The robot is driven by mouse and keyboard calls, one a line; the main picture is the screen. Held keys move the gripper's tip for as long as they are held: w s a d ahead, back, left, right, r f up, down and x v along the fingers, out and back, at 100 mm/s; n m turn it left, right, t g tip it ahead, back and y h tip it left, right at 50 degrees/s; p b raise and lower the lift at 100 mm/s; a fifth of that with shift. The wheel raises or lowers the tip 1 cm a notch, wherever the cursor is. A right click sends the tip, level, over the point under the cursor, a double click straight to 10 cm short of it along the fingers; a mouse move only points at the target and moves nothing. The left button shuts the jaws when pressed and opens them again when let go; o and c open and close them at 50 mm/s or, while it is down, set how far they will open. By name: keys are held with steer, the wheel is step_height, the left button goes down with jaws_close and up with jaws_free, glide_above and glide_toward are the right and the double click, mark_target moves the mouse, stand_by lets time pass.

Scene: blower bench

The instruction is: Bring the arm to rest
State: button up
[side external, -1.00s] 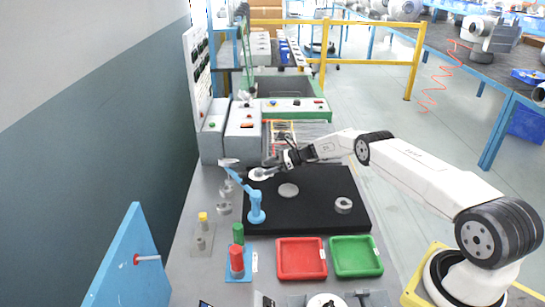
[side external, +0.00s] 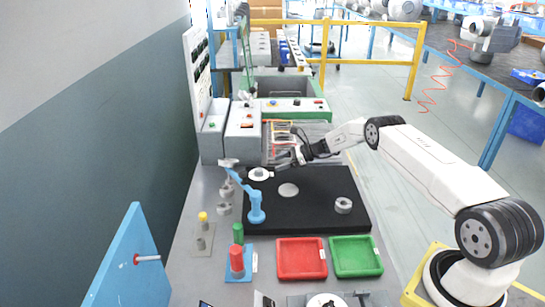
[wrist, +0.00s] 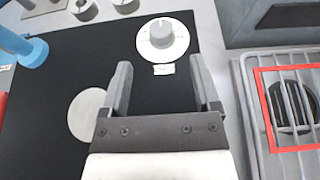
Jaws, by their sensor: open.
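My gripper (side external: 286,160) is open and empty above the far edge of the black mat (side external: 310,215). In the wrist view my gripper (wrist: 160,82) shows two spread fingers with nothing between them. A white disc with a grey knob (wrist: 162,38) lies on the mat beyond the fingertips, apart from them. It also shows in the side view, to the left of the gripper. A flat light grey disc (wrist: 88,112) lies on the mat, left of the gripper in the wrist view.
A blue stand (side external: 256,208) stands on the mat's left part, and a grey ring (side external: 343,205) lies at its right. Red (side external: 302,275) and green (side external: 357,272) trays sit in front. A grille with a red frame (wrist: 262,110) lies close beside the gripper.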

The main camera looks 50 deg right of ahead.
steer(key=shift+a+r+n, duration=0.25)
steer(key=shift+a+n, duration=0.05)
steer(key=shift+a, duration=0.15)
steer(key=s+a+r+n+g, duration=0.1)
steer(key=a, duration=0.1)
steer(key=s+a+r+n+g+h, duration=0.1)
steer(key=a+n, duration=0.1)
steer(key=a, duration=0.1)
steer(key=s+a+r+n+g, duration=0.1)
steer(key=a+r+n+g, duration=0.1)
steer(key=shift+a+h, duration=0.15)
steer(key=shift+h, duration=0.25)
steer(key=s+a+r+n+g+h, duration=0.1)
steer(key=s+a+r+n+h, duration=0.1)
steer(key=s+n, duration=0.5)
steer(key=s+a+r+n+g+h, duration=0.1)
steer(key=s+a+r+n+h, duration=0.2)
steer(key=s, duration=1)
steer(key=s+a+r+n+h, duration=0.2)
steer(key=s+a+r+n, duration=0.3)
steer(key=s+a+n, duration=0.3)
steer(key=s+n, duration=0.2)
steer(key=n, duration=0.1)
steer(key=shift+s+a+r+g+h, duration=0.2)
steer(key=shift+g+h, duration=0.1)
steer(key=shift+g, duration=0.1)
